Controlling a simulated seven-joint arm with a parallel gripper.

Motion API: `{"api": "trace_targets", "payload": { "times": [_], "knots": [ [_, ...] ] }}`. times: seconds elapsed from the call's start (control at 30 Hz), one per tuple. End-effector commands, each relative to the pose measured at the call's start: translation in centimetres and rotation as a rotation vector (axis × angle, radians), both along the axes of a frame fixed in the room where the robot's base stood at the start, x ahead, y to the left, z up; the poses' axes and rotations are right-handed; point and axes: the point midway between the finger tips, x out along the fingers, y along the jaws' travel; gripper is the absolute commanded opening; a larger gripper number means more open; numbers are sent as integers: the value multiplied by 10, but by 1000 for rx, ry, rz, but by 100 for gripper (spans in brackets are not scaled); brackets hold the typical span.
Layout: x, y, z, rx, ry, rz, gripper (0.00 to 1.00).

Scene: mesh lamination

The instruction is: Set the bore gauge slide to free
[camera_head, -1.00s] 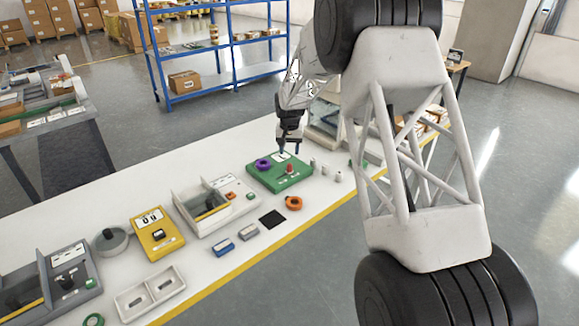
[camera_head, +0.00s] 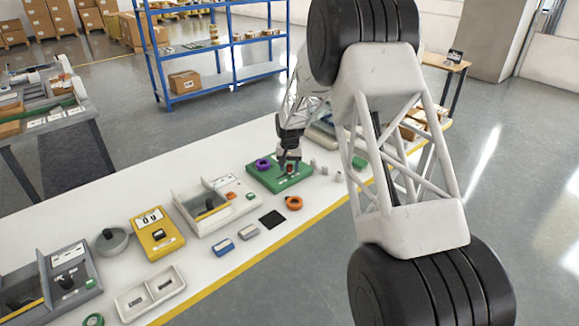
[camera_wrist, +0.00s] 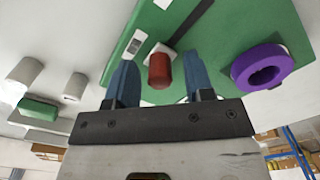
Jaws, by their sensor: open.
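The bore gauge appears to be the green plate (camera_head: 262,181) on the bench; it also shows in the wrist view (camera_wrist: 222,30). A red knob (camera_wrist: 159,66) stands on it, with a pale square piece behind and a dark slot running close by. My gripper (camera_wrist: 160,84) is open, its blue fingers apart on either side of the red knob. No contact with the knob is visible. In the head view my gripper (camera_head: 288,169) is low over the plate and hides part of it. The plate's lettering is unreadable.
A purple ring (camera_wrist: 263,66) lies on the green plate beside one finger. Pale cylinders (camera_wrist: 75,86) and a small green block (camera_wrist: 38,108) stand off the other side. A clear-sided device (camera_head: 214,207) is to the left.

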Motion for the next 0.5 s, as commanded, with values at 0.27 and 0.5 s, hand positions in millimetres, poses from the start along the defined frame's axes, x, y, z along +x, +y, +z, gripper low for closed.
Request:
{"api": "trace_targets", "payload": {
  "times": [0.27, 0.5],
  "knots": [
    [0, 0, 0, 0, 0, 0, 45],
    [0, 0, 0, 0, 0, 0, 8]
  ]
}}
